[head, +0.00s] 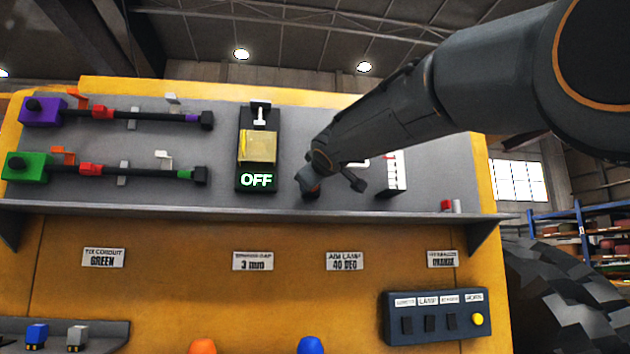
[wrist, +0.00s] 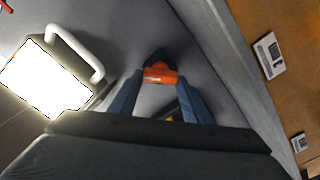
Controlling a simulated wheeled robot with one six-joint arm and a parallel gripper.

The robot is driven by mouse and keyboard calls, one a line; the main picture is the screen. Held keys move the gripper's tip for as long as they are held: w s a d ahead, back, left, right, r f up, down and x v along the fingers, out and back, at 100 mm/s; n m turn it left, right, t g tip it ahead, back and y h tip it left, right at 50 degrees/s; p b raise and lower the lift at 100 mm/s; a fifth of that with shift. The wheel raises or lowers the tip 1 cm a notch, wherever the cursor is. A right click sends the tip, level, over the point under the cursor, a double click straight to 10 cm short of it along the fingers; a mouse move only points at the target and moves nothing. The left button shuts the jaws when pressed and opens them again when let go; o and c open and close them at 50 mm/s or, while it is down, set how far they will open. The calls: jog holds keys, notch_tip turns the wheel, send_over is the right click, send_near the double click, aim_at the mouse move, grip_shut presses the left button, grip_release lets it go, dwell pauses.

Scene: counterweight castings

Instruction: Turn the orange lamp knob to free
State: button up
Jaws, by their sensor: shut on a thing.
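The orange lamp knob (wrist: 160,74) sits on the grey panel and shows between my fingers in the wrist view. My gripper (wrist: 158,82) is shut on the knob, one blue-grey finger on each side. In the head view my gripper (head: 306,183) is against the panel, right of the OFF display (head: 256,180). A bright white panel (wrist: 45,80) with a white handle (wrist: 82,52) lies left of the knob in the wrist view. Markings around the knob are too unclear to read.
A grey ledge (head: 200,208) juts out below the panel. Purple (head: 44,109) and green (head: 26,166) blocks with black rods are at the left. A switch box (head: 436,316) is low right. A label reading AIM LAMP 40 DEG (head: 345,261) is below the ledge.

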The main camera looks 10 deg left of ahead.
jog(key=n, duration=0.4)
jog(key=shift+a+n+p, duration=0.1)
jog(key=shift+n+p, duration=0.2)
jog(key=shift+f+n+p, duration=0.2)
jog(key=shift+n+p, duration=0.15)
jog(key=shift+n, duration=1.45)
jog(key=o, duration=1)
jog(key=shift+o, duration=0.2)
jog(key=shift+s, duration=0.1)
jog(key=b+v, duration=0.2)
jog(key=v, duration=0.5)
jog(key=shift+s+b, duration=0.3)
jog(key=shift+b, duration=0.05)
